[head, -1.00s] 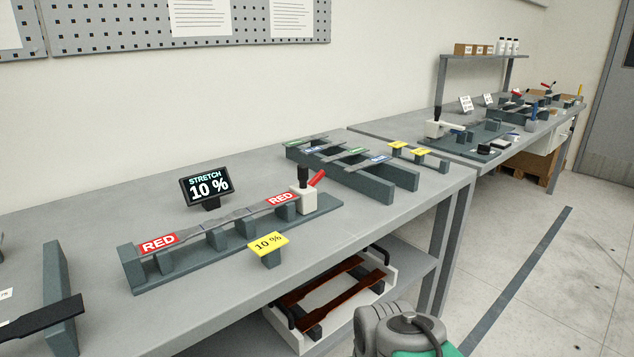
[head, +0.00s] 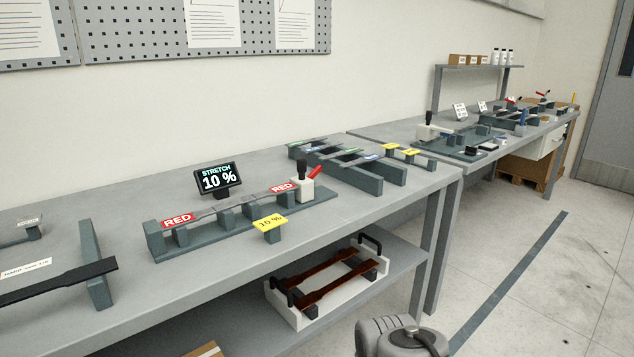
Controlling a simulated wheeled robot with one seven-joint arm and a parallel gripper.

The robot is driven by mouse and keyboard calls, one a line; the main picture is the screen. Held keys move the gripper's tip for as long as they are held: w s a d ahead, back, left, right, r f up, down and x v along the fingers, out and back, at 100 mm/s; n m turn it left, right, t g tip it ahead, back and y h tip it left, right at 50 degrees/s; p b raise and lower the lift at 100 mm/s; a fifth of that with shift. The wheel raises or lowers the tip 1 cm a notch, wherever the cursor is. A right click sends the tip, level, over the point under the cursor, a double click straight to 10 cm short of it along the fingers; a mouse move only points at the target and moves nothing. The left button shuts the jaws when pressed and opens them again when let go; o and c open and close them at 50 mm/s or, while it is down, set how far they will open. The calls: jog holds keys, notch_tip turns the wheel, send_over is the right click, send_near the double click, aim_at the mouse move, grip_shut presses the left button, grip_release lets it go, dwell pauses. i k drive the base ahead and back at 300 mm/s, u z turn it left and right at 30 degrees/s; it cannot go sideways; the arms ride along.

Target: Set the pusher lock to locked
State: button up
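No part is labelled as the pusher lock, so I cannot tell for certain which one it is. On the near bench a white block with a black upright knob (head: 307,189) and a red lever (head: 315,172) stands at the right end of a dark grey stretch fixture (head: 240,227). The red lever tilts up to the right. On the far bench a white piece with a black knob (head: 428,130) stands on a grey base. My gripper is out of view; only a grey part of my arm shows at the bottom edge.
The near bench (head: 330,215) also carries a "STRETCH 10 %" display (head: 217,179), a yellow 10 % tag (head: 270,223) and a rack of strips (head: 345,165). A white tray (head: 290,312) with brown strips sits on the lower shelf. The floor to the right is clear.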

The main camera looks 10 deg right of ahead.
aim_at(318, 168)
jog(key=k, duration=0.75)
jog(key=z, duration=0.65)
jog(key=i, duration=1.55)
jog(key=u, duration=0.8)
